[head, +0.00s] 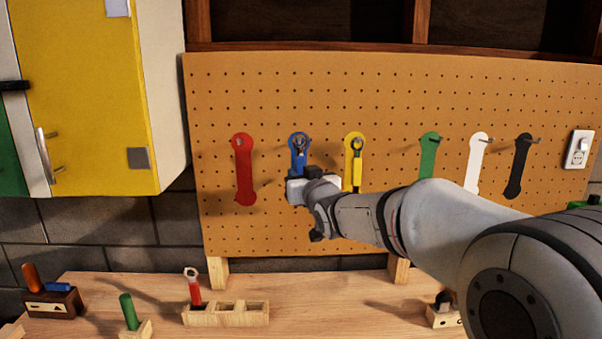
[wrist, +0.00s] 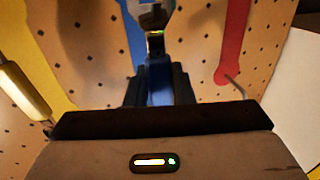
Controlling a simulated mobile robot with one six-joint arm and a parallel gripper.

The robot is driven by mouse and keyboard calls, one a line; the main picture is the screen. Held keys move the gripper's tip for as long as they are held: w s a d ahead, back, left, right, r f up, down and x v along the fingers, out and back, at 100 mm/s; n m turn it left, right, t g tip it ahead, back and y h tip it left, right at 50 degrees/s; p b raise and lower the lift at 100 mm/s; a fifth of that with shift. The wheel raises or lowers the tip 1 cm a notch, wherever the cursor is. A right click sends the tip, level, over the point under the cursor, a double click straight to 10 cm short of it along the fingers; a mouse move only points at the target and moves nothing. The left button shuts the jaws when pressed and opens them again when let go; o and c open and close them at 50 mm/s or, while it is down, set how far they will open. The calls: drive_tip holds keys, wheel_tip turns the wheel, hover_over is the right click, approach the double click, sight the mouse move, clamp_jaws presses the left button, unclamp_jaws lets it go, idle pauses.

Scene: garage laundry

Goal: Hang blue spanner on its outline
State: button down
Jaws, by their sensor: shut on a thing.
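The blue spanner (head: 300,157) is upright in front of the blue outline (head: 293,138) on the pegboard, its metal head up near the peg there. I cannot tell whether the head is around the peg or just in front of it. My gripper (head: 301,181) is shut on the spanner's blue handle, close to the board. In the wrist view the blue handle (wrist: 159,82) stands between the dark fingers, and part of the blue outline (wrist: 131,32) shows behind it. The handle's lower end is hidden by my gripper.
A yellow spanner (head: 357,165) hangs on the yellow outline, right of my gripper. The red outline (head: 244,172) is bare on the left; green (head: 428,158), white (head: 475,165) and black (head: 518,168) outlines are to the right. A red spanner (head: 195,290) stands in a wooden holder (head: 225,316) on the bench.

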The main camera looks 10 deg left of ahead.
drive_tip(key=shift+w+a+f, duration=0.15)
drive_tip(key=shift+w+f, duration=0.1)
drive_tip(key=shift+w, duration=0.3)
drive_tip(key=shift+w+a+f, duration=0.1)
drive_tip(key=shift+w+f, duration=0.1)
drive_tip(key=shift+w, duration=0.3)
drive_tip(key=shift+w+a+f, duration=0.15)
drive_tip(key=shift+w+f, duration=0.1)
drive_tip(key=shift+w, duration=0.3)
drive_tip(key=shift+b, duration=0.3)
drive_tip(key=c, duration=1.2)
unclamp_jaws()
drive_tip(key=shift+o, duration=0.2)
